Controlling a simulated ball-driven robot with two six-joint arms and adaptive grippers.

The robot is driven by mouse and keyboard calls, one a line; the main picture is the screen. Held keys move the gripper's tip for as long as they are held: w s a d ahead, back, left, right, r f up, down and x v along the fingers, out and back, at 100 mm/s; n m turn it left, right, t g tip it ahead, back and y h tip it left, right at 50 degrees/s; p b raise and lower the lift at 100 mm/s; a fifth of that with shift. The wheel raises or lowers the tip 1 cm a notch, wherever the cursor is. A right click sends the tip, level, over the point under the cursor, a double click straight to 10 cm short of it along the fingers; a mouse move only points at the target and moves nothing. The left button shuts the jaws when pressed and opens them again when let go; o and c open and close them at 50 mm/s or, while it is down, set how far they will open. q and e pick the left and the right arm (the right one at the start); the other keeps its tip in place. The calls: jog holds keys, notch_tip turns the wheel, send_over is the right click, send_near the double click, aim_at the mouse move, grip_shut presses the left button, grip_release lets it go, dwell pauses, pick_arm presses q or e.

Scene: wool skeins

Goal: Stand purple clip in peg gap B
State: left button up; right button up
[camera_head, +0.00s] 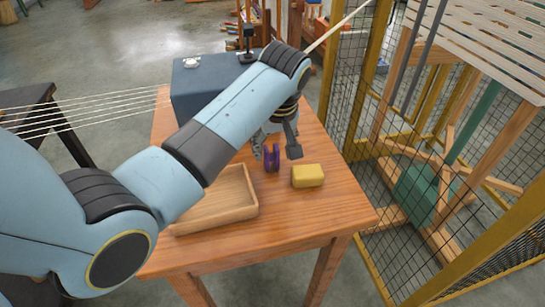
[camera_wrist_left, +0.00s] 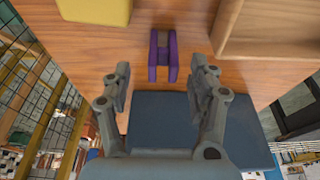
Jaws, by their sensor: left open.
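The purple clip (camera_head: 272,160) stands upright on the wooden table, between the tray and a yellow block. In the left wrist view the clip (camera_wrist_left: 172,58) shows two purple side plates with a brownish middle, and lies just beyond my fingertips. My left gripper (camera_head: 276,150) is open, with its fingers on either side of the clip in the head view. It also shows open and empty in the left wrist view (camera_wrist_left: 162,75); I cannot tell whether it touches the clip. No peg gap marked B can be made out. My right gripper is not in view.
A shallow wooden tray (camera_head: 249,212) sits left of the clip, partly behind my left arm. The yellow block (camera_head: 308,176) is close on the right. A blue-grey box (camera_head: 190,85) stands at the back of the table (camera_head: 335,217). The table's front right is clear.

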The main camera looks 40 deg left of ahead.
aim_at(272, 155)
pick_arm(q)
jog(key=x, duration=0.4)
jog(key=shift+s+a, duration=0.1)
jog(key=shift+s, duration=0.1)
jog(key=shift+w+a+f, duration=0.1)
jog(key=shift+w+f, duration=0.05)
jog(key=shift+f, duration=0.25)
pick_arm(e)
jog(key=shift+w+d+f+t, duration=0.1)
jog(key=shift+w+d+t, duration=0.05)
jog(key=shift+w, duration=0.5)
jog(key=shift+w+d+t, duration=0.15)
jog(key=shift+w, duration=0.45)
pick_arm(q)
jog(key=shift+c, duration=0.2)
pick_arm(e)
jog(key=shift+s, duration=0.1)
pick_arm(q)
jog(key=c, duration=0.9)
jog(key=shift+c, duration=0.4)
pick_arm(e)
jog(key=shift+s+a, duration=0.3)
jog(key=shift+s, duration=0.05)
pick_arm(q)
jog(key=shift+r, duration=0.1)
